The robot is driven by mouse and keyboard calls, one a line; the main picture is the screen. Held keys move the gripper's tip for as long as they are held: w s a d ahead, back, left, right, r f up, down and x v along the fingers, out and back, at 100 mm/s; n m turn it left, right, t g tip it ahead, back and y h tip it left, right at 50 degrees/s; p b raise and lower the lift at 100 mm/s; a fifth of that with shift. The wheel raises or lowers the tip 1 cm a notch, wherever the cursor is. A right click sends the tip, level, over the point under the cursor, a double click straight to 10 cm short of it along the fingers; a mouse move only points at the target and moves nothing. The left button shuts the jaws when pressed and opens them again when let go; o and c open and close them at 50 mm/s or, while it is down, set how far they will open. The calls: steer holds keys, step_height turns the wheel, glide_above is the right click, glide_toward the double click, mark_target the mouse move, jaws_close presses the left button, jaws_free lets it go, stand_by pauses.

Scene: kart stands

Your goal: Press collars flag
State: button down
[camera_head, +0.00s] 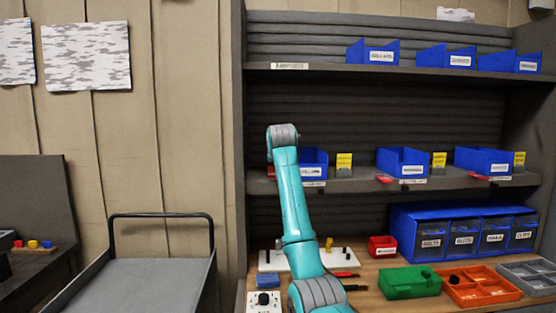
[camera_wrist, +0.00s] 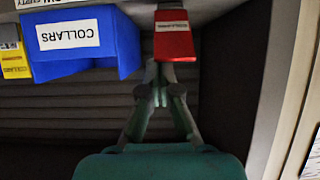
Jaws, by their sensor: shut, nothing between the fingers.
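The collars flag is a small red plate with a white label, at the upper middle of the wrist view (camera_wrist: 174,45). A bit of red beside my arm in the head view (camera_head: 271,173) appears to be this flag. My gripper (camera_wrist: 162,70) is shut and empty, with its fingertips at the flag's lower edge in the wrist view. I cannot tell whether they touch it. The blue collars bin (camera_wrist: 105,45) is beside the flag; in the head view the bin (camera_head: 316,158) is partly behind my arm. My fingers are hidden in the head view.
More blue bins (camera_head: 403,160) stand along the middle shelf, with red flags (camera_head: 384,179) and yellow cards (camera_head: 438,160). The upper shelf (camera_head: 330,68) is overhead. Below, the bench holds a green box (camera_head: 410,283) and an orange tray (camera_head: 482,290). A cart (camera_head: 150,270) stands left.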

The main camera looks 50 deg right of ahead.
steer(key=f+t+h, duration=0.1)
steer(key=s+a+f+t+h, duration=0.1)
steer(key=f+t+h, duration=0.1)
steer(key=s+a+f+t+h, duration=0.1)
steer(key=shift+a+f+h, duration=0.25)
steer(key=shift+f+h, duration=0.1)
steer(key=shift+h, duration=0.05)
steer(key=shift+r, duration=0.1)
steer(key=v, duration=0.9)
steer(key=shift+s+a+r, duration=0.2)
steer(key=shift+s+r, duration=0.05)
steer(key=shift+r, duration=0.4)
